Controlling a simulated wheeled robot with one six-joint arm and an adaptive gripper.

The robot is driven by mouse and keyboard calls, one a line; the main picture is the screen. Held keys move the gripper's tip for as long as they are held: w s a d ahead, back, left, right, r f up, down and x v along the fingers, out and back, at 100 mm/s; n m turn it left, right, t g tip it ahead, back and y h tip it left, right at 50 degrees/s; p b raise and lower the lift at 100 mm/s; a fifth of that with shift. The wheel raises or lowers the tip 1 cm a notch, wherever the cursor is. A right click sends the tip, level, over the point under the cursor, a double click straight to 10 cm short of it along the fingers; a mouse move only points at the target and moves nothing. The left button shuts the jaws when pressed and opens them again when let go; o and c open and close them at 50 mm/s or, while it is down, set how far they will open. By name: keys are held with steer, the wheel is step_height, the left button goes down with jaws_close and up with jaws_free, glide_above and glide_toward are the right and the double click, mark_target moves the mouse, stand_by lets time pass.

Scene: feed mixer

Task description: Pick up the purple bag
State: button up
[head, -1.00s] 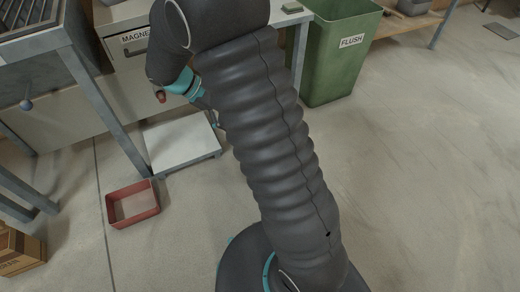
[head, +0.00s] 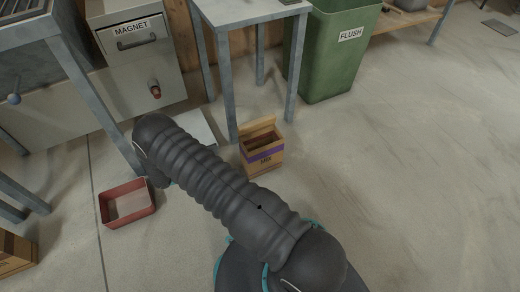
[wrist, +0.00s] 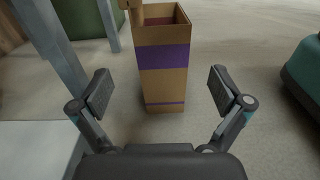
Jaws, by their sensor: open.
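The purple bag is a brown, upright, open-topped paper bag with a purple band (head: 262,152), standing on the floor beside a table leg in the head view. In the wrist view the bag (wrist: 164,84) stands straight ahead, between and beyond my two fingers. My gripper (wrist: 161,88) is open and empty, with a finger on each side of the bag's outline and apart from it. In the head view my arm hides the gripper.
A table leg (wrist: 58,45) stands close left of the bag. A low white platform (head: 196,128) lies left of it. A red tray (head: 127,204) is on the floor further left. A green FLUSH bin (head: 335,60) stands behind. The floor to the right is clear.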

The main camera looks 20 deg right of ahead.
mark_target(243, 150)
steer(key=d, duration=0.5)
steer(key=d+f, duration=0.1)
steer(key=d, duration=0.2)
steer(key=shift+d+f, duration=0.1)
steer(key=shift+d, duration=0.1)
steer(key=shift+d+f, duration=0.2)
steer(key=shift+d, duration=2.45)
steer(key=c, duration=0.9)
